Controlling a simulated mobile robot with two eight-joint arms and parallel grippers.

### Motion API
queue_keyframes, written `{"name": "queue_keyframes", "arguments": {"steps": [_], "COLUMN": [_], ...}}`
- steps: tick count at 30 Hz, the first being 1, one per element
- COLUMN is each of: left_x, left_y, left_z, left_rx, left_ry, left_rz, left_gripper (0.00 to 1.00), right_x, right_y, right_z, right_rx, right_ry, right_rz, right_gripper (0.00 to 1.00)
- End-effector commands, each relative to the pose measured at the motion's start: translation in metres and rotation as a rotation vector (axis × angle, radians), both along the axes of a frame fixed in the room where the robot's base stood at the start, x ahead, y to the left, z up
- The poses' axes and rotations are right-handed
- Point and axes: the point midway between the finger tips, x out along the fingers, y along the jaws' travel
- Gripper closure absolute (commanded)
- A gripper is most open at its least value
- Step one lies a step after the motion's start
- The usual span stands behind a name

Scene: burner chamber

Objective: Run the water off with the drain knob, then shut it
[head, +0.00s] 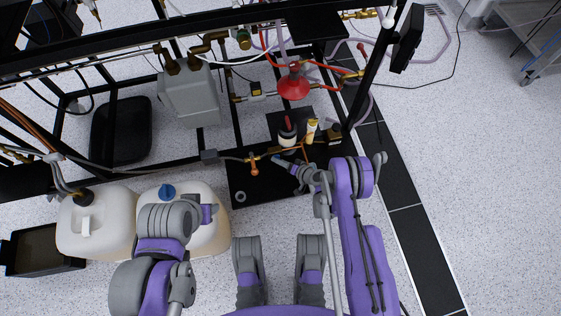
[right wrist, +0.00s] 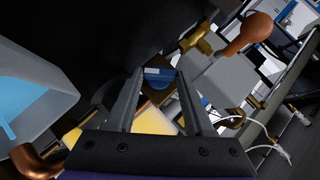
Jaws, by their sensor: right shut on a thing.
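My right gripper (head: 279,160) reaches left to the front pipe line of the rig. In the right wrist view its two fingers (right wrist: 161,76) are closed on a blue knob (right wrist: 158,73) with a pale mark, at the fingertips. The gripper mostly hides this knob in the head view. I cannot tell from the frames how far the knob is turned, or whether water runs. My left arm is folded at the lower left in the head view, and I make out no fingers on it.
An orange-handled valve (head: 254,168) sits just left of my right gripper. Two white jugs (head: 97,222), one with a blue cap (head: 167,190), stand at the left. A red funnel-shaped part (head: 293,84) and a grey canister (head: 190,93) are behind. Speckled floor (head: 480,200) is clear at right.

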Motion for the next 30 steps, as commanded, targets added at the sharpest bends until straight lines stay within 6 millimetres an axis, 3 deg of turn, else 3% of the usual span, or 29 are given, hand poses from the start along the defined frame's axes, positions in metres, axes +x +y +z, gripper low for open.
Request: {"name": "queue_keyframes", "arguments": {"steps": [18, 19, 23, 30], "left_x": [0.0000, 0.0000, 0.0000, 0.0000], "left_y": [0.0000, 0.0000, 0.0000, 0.0000], "left_z": [0.0000, 0.0000, 0.0000, 0.0000], "left_rx": [0.000, 0.000, 0.000, 0.000], "left_ry": [0.000, 0.000, 0.000, 0.000], "left_rz": [0.000, 0.000, 0.000, 0.000], "left_gripper": [0.50, 0.50, 0.50, 0.50], "right_x": [0.0016, 0.0015, 0.0011, 0.0007], "right_y": [-0.0005, -0.0005, -0.0004, -0.0004], "right_z": [-0.0003, -0.0003, -0.0004, -0.0006], "right_rx": [0.046, 0.046, 0.046, 0.045], "right_ry": [0.008, 0.008, 0.009, 0.009], "right_rz": [-0.003, -0.003, -0.002, -0.001], "right_gripper": [1.00, 0.42, 0.19, 0.18]}}
